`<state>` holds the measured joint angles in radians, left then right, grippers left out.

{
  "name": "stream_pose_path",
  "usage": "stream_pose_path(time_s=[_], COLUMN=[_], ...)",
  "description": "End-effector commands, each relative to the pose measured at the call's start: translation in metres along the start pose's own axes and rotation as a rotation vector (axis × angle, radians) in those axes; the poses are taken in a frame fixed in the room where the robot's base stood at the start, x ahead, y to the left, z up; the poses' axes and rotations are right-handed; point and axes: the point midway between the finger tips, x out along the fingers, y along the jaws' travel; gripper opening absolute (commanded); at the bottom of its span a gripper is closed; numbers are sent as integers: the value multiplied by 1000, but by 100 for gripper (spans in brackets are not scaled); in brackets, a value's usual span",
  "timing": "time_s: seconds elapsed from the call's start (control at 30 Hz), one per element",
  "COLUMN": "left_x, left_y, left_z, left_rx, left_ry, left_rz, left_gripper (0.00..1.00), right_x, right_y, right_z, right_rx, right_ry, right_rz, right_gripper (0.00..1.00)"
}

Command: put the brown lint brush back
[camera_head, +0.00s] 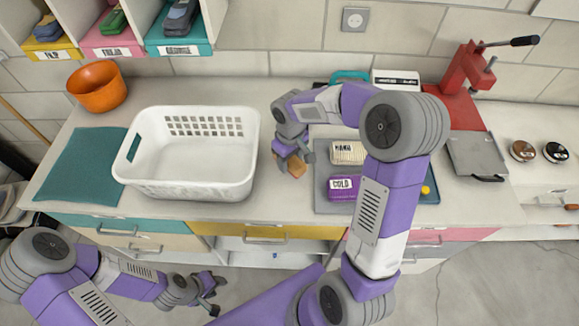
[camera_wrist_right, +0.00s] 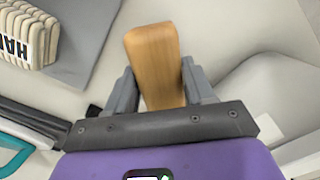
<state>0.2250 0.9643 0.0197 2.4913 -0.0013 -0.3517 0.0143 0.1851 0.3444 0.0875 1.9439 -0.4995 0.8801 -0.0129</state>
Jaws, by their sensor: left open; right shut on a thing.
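The brown lint brush (camera_head: 297,166) is between the fingers of my right gripper (camera_head: 295,158), held over the counter to the right of the white basket. In the right wrist view the brush's smooth wooden body (camera_wrist_right: 154,58) sticks out beyond the two grey fingers of the gripper (camera_wrist_right: 160,85). The rest of it is hidden. My left gripper (camera_head: 210,292) is open and empty, low in front of the counter.
A cream HAND block (camera_head: 348,153) and a purple COLD block (camera_head: 341,189) lie on a grey mat (camera_head: 322,174), partly behind my right arm. The white basket (camera_head: 192,190) looks empty. An orange bowl (camera_head: 97,88) and a red press (camera_head: 466,85) stand farther back.

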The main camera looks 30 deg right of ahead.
Motion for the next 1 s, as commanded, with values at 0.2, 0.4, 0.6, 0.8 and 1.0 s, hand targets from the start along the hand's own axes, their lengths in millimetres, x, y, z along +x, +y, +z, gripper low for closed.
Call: stream_pose_path(time_s=[0.2, 0.4, 0.6, 0.8, 1.0], left_x=[9, 9, 10, 11, 11], left_y=[-3, -3, -4, -4, -4], left_z=[-1, -1, -1, -1, -1], left_rx=[0, 0, 0, 0, 0], left_ry=[1, 1, 1, 1, 1], left_rz=[0, 0, 0, 0, 0], left_gripper=[43, 43, 43, 43, 43], right_x=[37, 42, 43, 45, 45], right_y=[0, 0, 0, 0, 0], right_z=[1, 0, 0, 0, 0], right_rx=[0, 1, 1, 1, 1], right_ry=[-3, 0, 0, -1, -1], right_rz=[-1, -1, -1, -1, -1], right_gripper=[20, 20, 20, 73, 79])
